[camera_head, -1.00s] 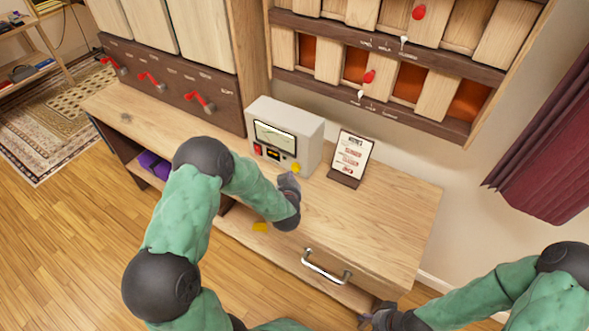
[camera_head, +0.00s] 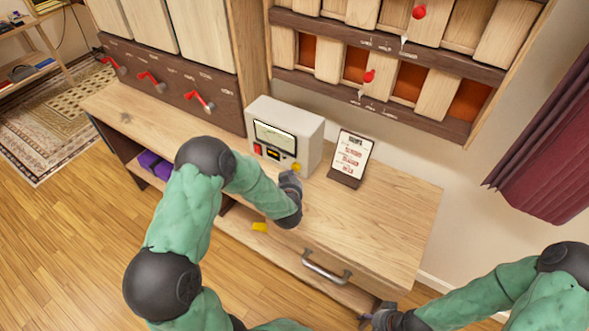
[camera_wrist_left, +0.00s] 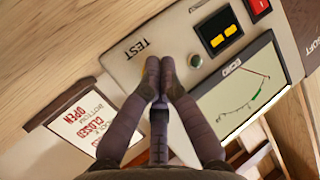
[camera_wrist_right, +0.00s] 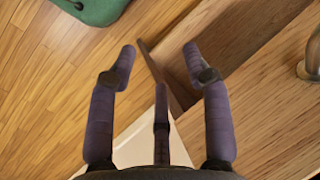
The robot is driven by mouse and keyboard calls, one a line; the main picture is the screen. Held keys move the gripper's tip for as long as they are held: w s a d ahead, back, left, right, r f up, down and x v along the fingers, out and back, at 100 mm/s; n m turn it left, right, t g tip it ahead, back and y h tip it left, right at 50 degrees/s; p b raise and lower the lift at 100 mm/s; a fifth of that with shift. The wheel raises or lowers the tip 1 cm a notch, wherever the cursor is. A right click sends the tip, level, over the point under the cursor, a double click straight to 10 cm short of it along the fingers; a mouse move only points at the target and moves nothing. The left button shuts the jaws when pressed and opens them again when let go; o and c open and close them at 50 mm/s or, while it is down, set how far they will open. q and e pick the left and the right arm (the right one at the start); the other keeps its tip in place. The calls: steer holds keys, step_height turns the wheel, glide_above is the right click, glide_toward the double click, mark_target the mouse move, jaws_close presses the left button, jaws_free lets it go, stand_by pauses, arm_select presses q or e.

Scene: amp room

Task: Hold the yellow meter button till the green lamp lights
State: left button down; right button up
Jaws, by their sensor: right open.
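The pale meter box (camera_head: 306,133) stands on the desk against the back. Its yellow button (camera_head: 296,167) is at the lower right of the front face. My left gripper (camera_head: 288,178) is just in front of the button. In the left wrist view my left gripper (camera_wrist_left: 159,75) is shut, fingertips together over the panel beside the TEST label, hiding the button; I cannot tell whether they touch it. A small round lamp (camera_wrist_left: 195,61) next to them looks dull grey-green, not bright. My right gripper (camera_wrist_right: 158,65) is open and empty, low by the desk's front right corner.
A card on a stand (camera_head: 350,158) is right of the meter. The desk (camera_head: 385,215) is clear at right, with a drawer handle (camera_head: 326,268) in front. Red levers (camera_head: 199,101) and shutters are behind.

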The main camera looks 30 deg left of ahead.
arm_select(q)
steer(key=shift+w+r, duration=0.1)
steer(key=shift+w, duration=0.45)
stand_by(2.6)
steer(key=shift+s, duration=0.1)
stand_by(1.0)
steer(key=shift+s, duration=0.85)
steer(key=shift+s, duration=0.1)
steer(key=shift+s+a, duration=0.2)
steer(key=shift+s, duration=2.2)
